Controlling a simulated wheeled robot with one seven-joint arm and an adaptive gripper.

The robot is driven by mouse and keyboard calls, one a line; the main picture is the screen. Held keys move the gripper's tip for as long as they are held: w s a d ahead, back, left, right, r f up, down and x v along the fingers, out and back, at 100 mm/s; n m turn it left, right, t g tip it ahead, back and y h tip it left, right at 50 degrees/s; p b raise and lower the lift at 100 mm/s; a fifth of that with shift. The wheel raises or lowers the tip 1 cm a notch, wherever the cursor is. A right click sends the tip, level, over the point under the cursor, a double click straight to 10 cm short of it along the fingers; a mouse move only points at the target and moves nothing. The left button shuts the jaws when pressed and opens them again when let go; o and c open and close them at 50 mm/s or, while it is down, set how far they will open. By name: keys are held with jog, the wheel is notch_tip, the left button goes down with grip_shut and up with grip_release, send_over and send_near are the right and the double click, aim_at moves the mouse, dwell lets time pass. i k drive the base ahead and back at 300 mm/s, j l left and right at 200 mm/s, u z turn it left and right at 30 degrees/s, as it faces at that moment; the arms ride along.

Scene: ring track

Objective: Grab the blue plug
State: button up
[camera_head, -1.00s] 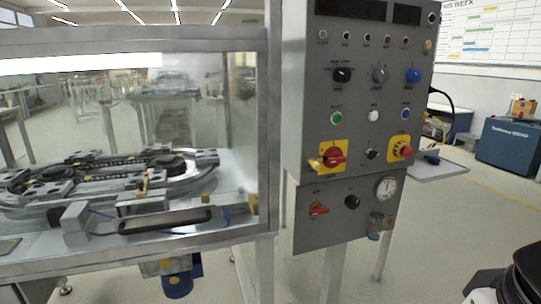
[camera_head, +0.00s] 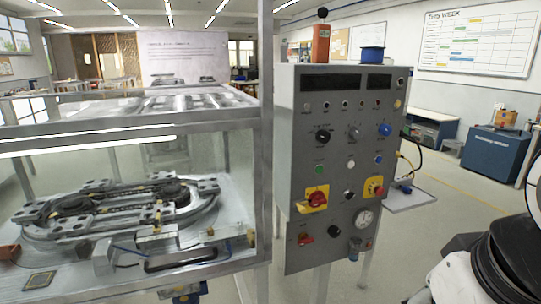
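A small blue item (camera_head: 405,189), which may be the blue plug, is at the inner edge of a grey side shelf (camera_head: 418,199), just right of the control panel (camera_head: 330,240). It is too small to make out its shape. A black and yellow cable (camera_head: 413,165) loops above it from the panel's right side. My gripper is not in view. Only black and white links of my arm show at the lower right, apart from the shelf.
A glass-walled ring track machine (camera_head: 120,215) fills the left. The panel carries a blue knob (camera_head: 385,129), red switches and a gauge (camera_head: 364,218). A blue cabinet (camera_head: 497,152) stands at the back right. Floor between shelf and cabinet is clear.

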aim_at(408, 190)
jog(key=i+l, duration=0.45)
jog(key=l, duration=0.15)
jog(key=i+l, duration=0.9)
jog(key=l, duration=0.25)
jog(key=i+l, duration=0.4)
jog(key=l, duration=0.15)
